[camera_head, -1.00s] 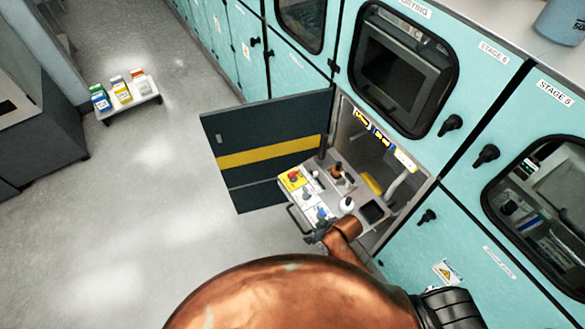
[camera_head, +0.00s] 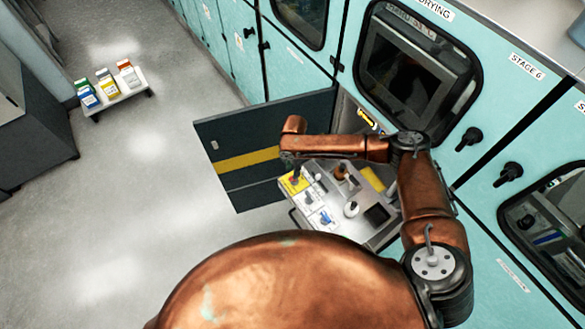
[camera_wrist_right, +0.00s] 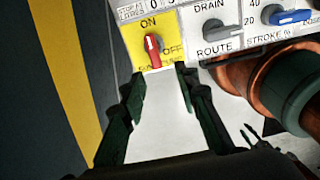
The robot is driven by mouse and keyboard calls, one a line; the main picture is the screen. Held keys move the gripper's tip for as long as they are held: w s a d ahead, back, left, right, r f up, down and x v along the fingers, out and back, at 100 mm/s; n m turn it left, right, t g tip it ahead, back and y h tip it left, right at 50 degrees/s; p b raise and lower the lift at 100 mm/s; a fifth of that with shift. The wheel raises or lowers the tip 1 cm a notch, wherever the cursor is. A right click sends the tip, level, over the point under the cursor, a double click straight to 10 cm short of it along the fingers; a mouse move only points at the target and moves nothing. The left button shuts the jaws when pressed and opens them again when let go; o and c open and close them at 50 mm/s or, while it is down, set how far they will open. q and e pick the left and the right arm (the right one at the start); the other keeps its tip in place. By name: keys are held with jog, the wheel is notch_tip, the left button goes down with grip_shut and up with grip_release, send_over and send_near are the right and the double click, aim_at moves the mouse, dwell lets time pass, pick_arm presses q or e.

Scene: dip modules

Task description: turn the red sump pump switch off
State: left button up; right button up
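The red sump pump switch (camera_wrist_right: 152,45) sits on a yellow plate (camera_wrist_right: 138,52) marked ON and OFF. Its handle points up towards ON; OFF is to its right. In the head view the yellow plate (camera_head: 287,187) is at the far-left corner of a pulled-out control panel (camera_head: 345,227). My right gripper (camera_wrist_right: 158,75) has its two dark fingers spread apart with nothing between them. The switch is just beyond the fingertips and apart from them. In the head view my right gripper (camera_head: 290,163) is over the yellow plate and partly covers it. My left gripper is not in view.
A grey drain knob (camera_wrist_right: 212,29) and a blue knob (camera_wrist_right: 286,17) are right of the switch. A copper-coloured cylinder (camera_wrist_right: 245,83) is close to the right finger. An open dark door (camera_head: 230,140) with a yellow stripe stands left of the panel.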

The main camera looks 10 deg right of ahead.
jog(key=shift+w+d+r, duration=0.25)
jog(key=shift+w+d, duration=0.25)
jog(key=shift+d, duration=0.05)
jog(key=shift+d+f, duration=0.1)
jog(key=shift+f, duration=0.05)
notch_tip(320, 180, down, 6)
jog(key=shift+f, duration=0.3)
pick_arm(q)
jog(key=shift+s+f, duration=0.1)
pick_arm(e)
jog(key=shift+f, duration=0.3)
jog(key=shift+c, duration=0.6)
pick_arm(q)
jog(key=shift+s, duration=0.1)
pick_arm(e)
grip_shut()
